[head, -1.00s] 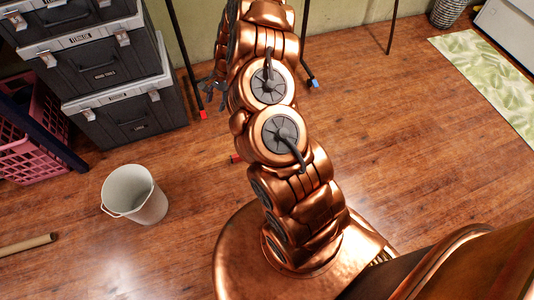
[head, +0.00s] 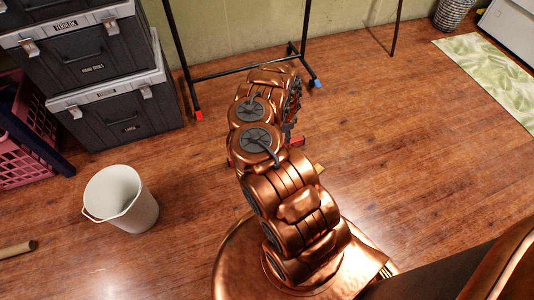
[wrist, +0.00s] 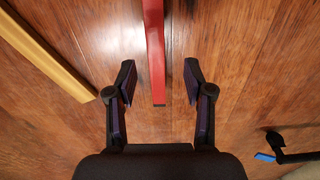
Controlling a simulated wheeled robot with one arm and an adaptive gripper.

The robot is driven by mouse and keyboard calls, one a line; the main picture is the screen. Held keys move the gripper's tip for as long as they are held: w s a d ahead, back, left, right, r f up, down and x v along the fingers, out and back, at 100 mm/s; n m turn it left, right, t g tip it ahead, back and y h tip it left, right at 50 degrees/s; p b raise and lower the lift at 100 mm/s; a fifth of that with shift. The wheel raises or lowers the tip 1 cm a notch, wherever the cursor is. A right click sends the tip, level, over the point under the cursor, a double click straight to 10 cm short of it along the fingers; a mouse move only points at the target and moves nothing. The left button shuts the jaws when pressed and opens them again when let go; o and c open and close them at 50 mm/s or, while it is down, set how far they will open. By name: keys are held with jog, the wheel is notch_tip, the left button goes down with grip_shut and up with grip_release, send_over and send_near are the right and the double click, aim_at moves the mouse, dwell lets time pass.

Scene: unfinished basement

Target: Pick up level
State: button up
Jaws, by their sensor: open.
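A long red bar, which looks like the level, lies on the wooden floor in the wrist view (wrist: 155,50). It runs from the top edge down to an end between my fingers. My gripper (wrist: 159,70) is open and empty, with one finger on each side of the bar and a gap to both. In the head view, a red end of the bar (head: 298,141) shows beside my arm; my arm hides its middle and most of my gripper.
A yellow bar (wrist: 50,52) lies left of the red one. A rack foot with a blue cap (wrist: 265,157) is at lower right. In the head view, a white bucket (head: 121,198) and stacked dark toolboxes (head: 115,115) stand left. Floor to the right is clear.

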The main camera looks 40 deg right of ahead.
aim_at(298, 141)
notch_tip(298, 141, down, 2)
jog(key=shift+f+b, duration=0.15)
jog(key=shift+b, duration=0.3)
jog(key=f+b, duration=0.2)
jog(key=f, duration=0.1)
jog(key=f+b, duration=0.1)
jog(key=f, duration=0.1)
jog(key=shift+s+d, duration=0.15)
jog(key=shift+s, duration=0.25)
jog(key=shift+c, duration=0.3)
jog(key=shift+r, duration=0.1)
grip_shut()
